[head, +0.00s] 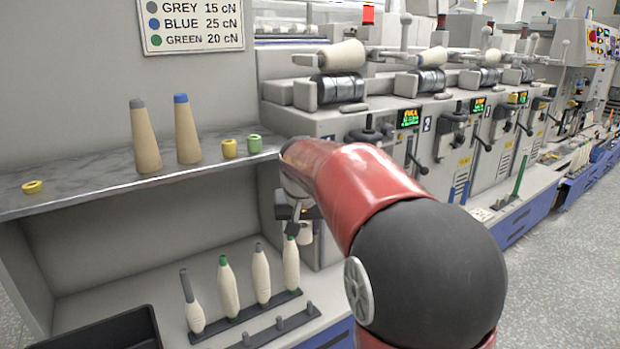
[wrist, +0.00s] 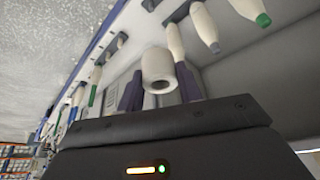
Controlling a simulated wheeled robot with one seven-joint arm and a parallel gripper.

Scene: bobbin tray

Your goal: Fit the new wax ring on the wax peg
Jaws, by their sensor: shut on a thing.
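My gripper (head: 297,212) hangs in front of the nearest winding unit, above the row of bobbins and partly hidden by my red arm. In the wrist view its two dark fingers (wrist: 159,90) are shut on a pale, whitish ring (wrist: 158,66) with a dark hole facing the camera. In the head view the ring (head: 305,232) shows only as a small pale shape below the fingers. It is held apart from any peg. I cannot tell which part is the wax peg; my arm hides some of the nearest unit.
A shelf (head: 100,190) bears two tan cones (head: 145,138), (head: 188,130), two yellow rings (head: 33,187), (head: 229,148) and a green ring (head: 254,144). Below stand several bobbins on a dark peg rail (head: 240,318), an emptier rail (head: 283,328) and a black tray (head: 105,330). A tension sign (head: 195,24) hangs above.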

